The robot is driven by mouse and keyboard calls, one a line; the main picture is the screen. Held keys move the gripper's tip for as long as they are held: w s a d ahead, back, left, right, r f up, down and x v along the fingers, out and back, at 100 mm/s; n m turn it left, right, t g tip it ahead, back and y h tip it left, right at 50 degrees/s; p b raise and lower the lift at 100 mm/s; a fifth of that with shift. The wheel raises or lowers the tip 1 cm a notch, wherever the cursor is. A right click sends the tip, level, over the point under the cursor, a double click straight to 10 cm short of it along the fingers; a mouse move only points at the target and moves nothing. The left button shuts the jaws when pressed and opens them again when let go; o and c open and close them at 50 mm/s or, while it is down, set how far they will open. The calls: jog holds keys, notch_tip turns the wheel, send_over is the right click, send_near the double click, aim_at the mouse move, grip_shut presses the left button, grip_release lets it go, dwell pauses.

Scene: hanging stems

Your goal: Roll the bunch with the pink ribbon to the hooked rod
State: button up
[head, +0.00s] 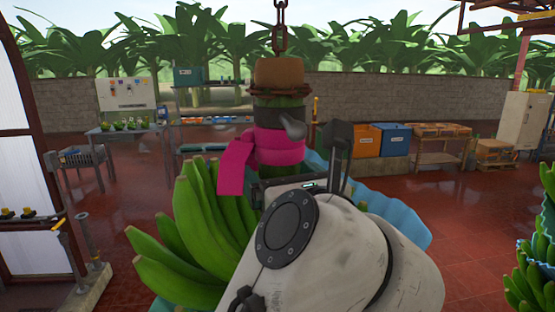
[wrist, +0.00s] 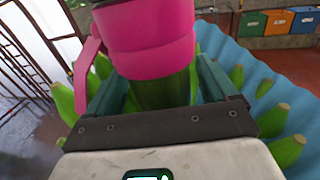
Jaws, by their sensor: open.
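The banana bunch (head: 212,222) hangs upright on a chain (head: 279,38), its green fruit fanned to the left in the head view. A pink ribbon (head: 278,149) is wrapped around its stem, with a loose end at the left. The ribbon (wrist: 148,45) fills the top middle of the wrist view. My gripper (wrist: 160,95) is open, one jaw on each side of the green stem just below the ribbon. I cannot tell whether the jaws touch it. In the head view my arm hides the lower right of the bunch. I cannot clearly make out the hooked rod.
A blue wavy sheet (head: 402,218) lies behind and right of the bunch. Another bunch (head: 535,265) stands at the right edge. Yellow-tipped posts (head: 68,245) rise at the left. Orange and blue bins (head: 380,141) and tables line the back. Open red floor lies left and right.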

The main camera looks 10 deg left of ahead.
jog(key=shift+x, duration=1.15)
jog(key=shift+c, duration=0.4)
